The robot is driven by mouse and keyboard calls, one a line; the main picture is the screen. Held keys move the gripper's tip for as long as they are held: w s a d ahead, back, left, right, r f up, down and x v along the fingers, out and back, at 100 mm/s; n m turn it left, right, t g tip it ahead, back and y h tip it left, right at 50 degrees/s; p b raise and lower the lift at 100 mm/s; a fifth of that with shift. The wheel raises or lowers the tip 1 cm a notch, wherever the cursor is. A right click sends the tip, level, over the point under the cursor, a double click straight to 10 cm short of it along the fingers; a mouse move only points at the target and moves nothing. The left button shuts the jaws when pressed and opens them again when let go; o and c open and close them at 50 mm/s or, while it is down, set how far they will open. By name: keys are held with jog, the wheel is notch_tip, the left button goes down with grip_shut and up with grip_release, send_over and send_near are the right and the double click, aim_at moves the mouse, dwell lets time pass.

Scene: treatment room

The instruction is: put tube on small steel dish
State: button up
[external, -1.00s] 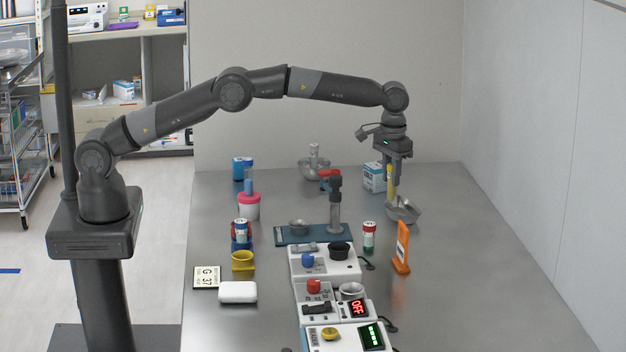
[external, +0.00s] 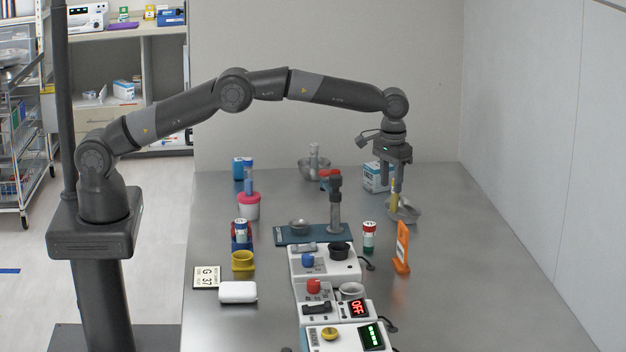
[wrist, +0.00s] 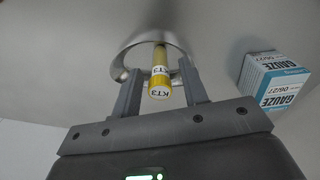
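A yellow tube (external: 395,199) with a white label reading KT3 stands on end, leaning, in a steel dish (external: 411,214) at the right of the table. In the wrist view the tube (wrist: 160,78) points its capped end toward me, and the dish (wrist: 124,59) curves around its far end. My gripper (external: 395,178) is above the dish with its fingers on either side of the tube. In the wrist view my gripper (wrist: 161,72) is open, with gaps between the tube and both fingers. The tube's lower end is partly hidden.
A gauze box (external: 375,177) stands just left of the dish. A larger steel bowl (external: 306,170) holds a pale tube. The table right of the dish is clear.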

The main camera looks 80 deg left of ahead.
jog(key=shift+o, duration=0.5)
jog(key=shift+r, duration=0.15)
jog(key=s+a+r+m+t, duration=0.15)
jog(key=s+r, duration=0.35)
jog(key=r, duration=0.7)
jog(key=s+a+r, duration=0.2)
jog(key=s+r, duration=0.2)
jog(key=r, duration=0.7)
jog(key=s+a+r+m+t, duration=0.15)
jog(key=s+r, duration=0.45)
jog(key=s, duration=0.8)
jog(key=s+a+m+t, duration=0.1)
jog(key=s+a, duration=0.2)
jog(key=s, duration=1.2)
jog(key=s+f, duration=0.5)
jog(key=s, duration=0.3)
jog(key=s+f+m+t, duration=0.1)
jog(key=s+f, duration=0.4)
jog(key=s, duration=0.3)
jog(key=shift+a+t, duration=0.3)
jog(key=shift+a, duration=0.05)
